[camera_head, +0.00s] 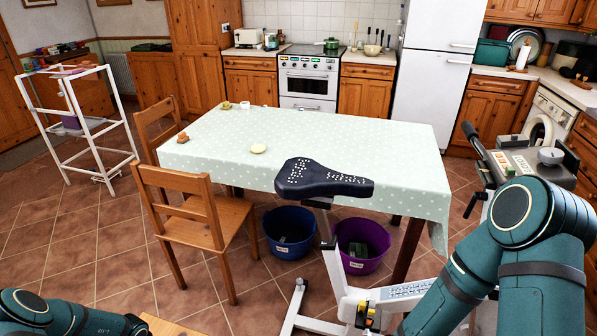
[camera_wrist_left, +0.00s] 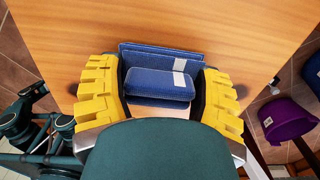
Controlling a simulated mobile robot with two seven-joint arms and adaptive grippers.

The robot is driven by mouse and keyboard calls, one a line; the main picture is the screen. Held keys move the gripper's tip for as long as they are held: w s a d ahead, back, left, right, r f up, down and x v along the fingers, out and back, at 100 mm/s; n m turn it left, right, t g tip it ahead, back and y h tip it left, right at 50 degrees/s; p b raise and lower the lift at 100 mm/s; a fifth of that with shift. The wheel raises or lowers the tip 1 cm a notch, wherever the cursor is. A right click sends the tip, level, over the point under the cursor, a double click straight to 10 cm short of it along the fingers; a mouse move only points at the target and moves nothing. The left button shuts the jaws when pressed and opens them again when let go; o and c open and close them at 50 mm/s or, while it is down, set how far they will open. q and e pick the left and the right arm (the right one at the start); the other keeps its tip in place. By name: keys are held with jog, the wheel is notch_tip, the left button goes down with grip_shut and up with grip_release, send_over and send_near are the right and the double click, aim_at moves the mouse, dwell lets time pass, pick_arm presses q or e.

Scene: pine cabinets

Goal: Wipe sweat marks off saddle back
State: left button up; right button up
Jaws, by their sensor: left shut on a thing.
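The dark saddle (camera_head: 318,180) stands on an exercise bike in the middle of the head view, in front of the dining table. Pale marks dot its wide back part and run in a row towards its narrow nose at the right. In the left wrist view, my left gripper (camera_wrist_left: 160,95), with yellow ribbed fingers, is shut on a folded blue cloth (camera_wrist_left: 158,84) with a pale label. A wooden surface lies behind the cloth; whether they touch is unclear. My left gripper is outside the head view, where only its arm shows at lower left. My right gripper is not in view.
A dotted cloth covers the dining table (camera_head: 330,130) behind the saddle. A wooden chair (camera_head: 200,215) stands to the left. A blue tub (camera_head: 290,232) and a purple tub (camera_head: 362,243) sit on the floor. The bike's console (camera_head: 525,160) rises at the right.

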pick_arm(q)
jog(key=shift+r+p, duration=2.35)
jog(key=shift+r, duration=0.65)
jog(key=w+d+r+m, duration=0.3)
jog(key=d+r+m, duration=0.5)
jog(key=m, duration=0.5)
jog(key=w+d+r+m, duration=0.4)
jog(key=d+r+m, duration=0.4)
jog(key=m, duration=0.5)
jog(key=s+d+r+m, duration=0.1)
jog(key=d+r+m, duration=0.3)
jog(key=m, duration=0.4)
jog(key=s+d+r+m, duration=0.2)
jog(key=d+r+m, duration=0.2)
jog(key=m, duration=0.5)
jog(key=s+d+r+m, duration=0.1)
jog(key=d+r+m, duration=0.3)
jog(key=r+m, duration=0.2)
jog(key=shift+s+d+r+m, duration=0.1)
jog(key=shift+s+r+m, duration=0.05)
jog(key=shift+m, duration=1.05)
